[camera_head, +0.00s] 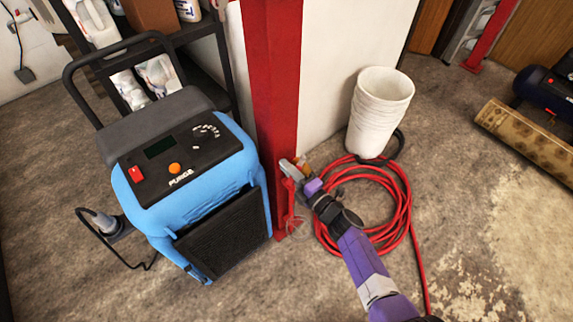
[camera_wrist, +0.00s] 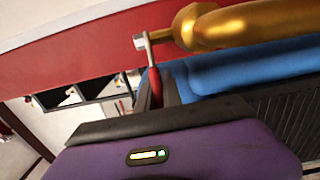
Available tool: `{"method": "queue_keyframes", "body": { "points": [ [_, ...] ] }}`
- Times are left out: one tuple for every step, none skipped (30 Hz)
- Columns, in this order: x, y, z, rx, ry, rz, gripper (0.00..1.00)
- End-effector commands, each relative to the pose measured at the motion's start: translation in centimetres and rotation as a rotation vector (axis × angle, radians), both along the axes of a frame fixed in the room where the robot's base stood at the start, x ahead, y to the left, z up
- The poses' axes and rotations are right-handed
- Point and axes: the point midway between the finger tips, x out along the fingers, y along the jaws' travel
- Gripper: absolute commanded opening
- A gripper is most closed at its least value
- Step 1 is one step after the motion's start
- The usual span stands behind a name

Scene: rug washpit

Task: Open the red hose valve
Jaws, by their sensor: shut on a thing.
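The hose valve has a brass body (camera_wrist: 225,27), mounted by the red post (camera_head: 272,90). Its lever has a silver metal arm (camera_wrist: 148,50) and a red grip (camera_wrist: 155,88). In the head view the brass part (camera_head: 305,167) shows small beside the post, partly behind my gripper (camera_head: 292,172). My purple gripper also fills the bottom of the wrist view (camera_wrist: 157,97), with its dark fingers shut around the red grip. The fingers hide part of the grip.
A blue machine (camera_head: 190,190) stands close left of the post. A coiled red hose (camera_head: 385,240) lies on the floor at the right, beside stacked white buckets (camera_head: 378,108). A rolled rug (camera_head: 530,140) lies farther right. Open concrete floor lies between.

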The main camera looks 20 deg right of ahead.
Motion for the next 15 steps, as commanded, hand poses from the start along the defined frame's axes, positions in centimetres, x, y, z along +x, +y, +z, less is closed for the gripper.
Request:
{"method": "queue_keyframes", "body": {
  "points": [
    [-0.1,-0.3,0.1,0.0,-0.001,0.017,0.0],
    [-0.2,-0.3,0.1,-0.001,0.0,0.034,0.0],
    [-0.3,-0.4,0.1,-0.001,0.0,0.057,0.0],
    [-0.5,-0.4,0.1,0.0,0.0,0.078,0.0],
    [-0.6,-0.4,0.0,-0.001,0.0,0.099,0.0],
    [-0.8,-0.5,0.0,-0.001,0.0,0.129,0.0],
    [-0.9,-0.5,-0.1,0.001,-0.001,0.154,0.0],
    [-1.0,-0.6,-0.1,-0.001,-0.001,0.18,0.0],
    [-1.2,-0.7,-0.2,-0.001,0.0,0.217,0.0],
    [-1.4,-0.8,-0.3,-0.001,0.0,0.247,0.0],
    [-1.5,-0.8,-0.4,0.0,0.001,0.276,0.0],
    [-1.7,-0.9,-0.5,0.0,0.001,0.315,0.0],
    [-1.9,-1.0,-0.5,-0.002,0.001,0.344,0.0],
    [-2.0,-1.1,-0.6,-0.002,0.001,0.374,0.0],
    [-2.2,-1.2,-0.7,-0.002,0.003,0.412,0.0]
  ]
}}
